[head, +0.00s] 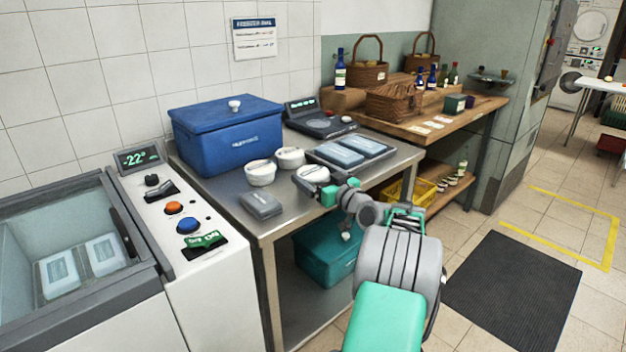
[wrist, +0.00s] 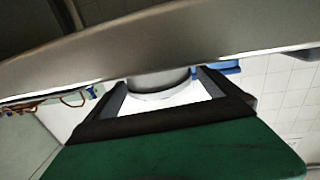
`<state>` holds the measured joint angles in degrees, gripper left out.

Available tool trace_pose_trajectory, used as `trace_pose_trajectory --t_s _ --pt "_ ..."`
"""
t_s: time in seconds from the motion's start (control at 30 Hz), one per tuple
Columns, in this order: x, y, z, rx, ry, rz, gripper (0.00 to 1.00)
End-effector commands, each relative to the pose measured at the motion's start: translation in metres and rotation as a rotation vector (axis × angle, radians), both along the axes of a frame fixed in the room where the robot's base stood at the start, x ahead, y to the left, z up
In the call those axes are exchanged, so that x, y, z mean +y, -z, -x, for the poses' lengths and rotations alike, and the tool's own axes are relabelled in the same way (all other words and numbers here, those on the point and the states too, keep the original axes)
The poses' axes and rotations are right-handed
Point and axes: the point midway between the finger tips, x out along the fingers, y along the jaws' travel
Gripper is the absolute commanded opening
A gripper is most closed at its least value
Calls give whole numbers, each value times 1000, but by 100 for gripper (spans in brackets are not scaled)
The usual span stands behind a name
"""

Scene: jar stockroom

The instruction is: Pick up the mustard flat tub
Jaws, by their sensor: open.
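I cannot make out a mustard-coloured flat tub in either view. Three round white tubs stand on the steel table (head: 285,222): one at the left (head: 260,174), one behind it (head: 290,157), and one at the right (head: 309,174). My gripper (head: 332,190) is at the table's front edge, close beside the right tub and partly in front of it. In the wrist view my gripper (wrist: 165,100) is open, with a pale round tub (wrist: 158,82) showing between its dark fingers. Whether it touches the tub is unclear.
A blue lidded box (head: 228,135), a grey case (head: 261,205), a scale (head: 320,122) and a tray with two pale blue-lidded packs (head: 350,150) crowd the table. A teal bin (head: 325,255) is below. A freezer (head: 65,260) stands left.

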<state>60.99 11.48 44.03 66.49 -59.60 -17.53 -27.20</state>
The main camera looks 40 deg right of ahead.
Motion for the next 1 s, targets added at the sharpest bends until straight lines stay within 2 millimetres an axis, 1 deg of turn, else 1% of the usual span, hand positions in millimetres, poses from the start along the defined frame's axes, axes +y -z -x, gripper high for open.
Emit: trace_pose_trajectory --t_s 0.2,1.0 --pt "-1 0 -1 0 3 0 100" --pt "-3 0 0 0 4 0 35"
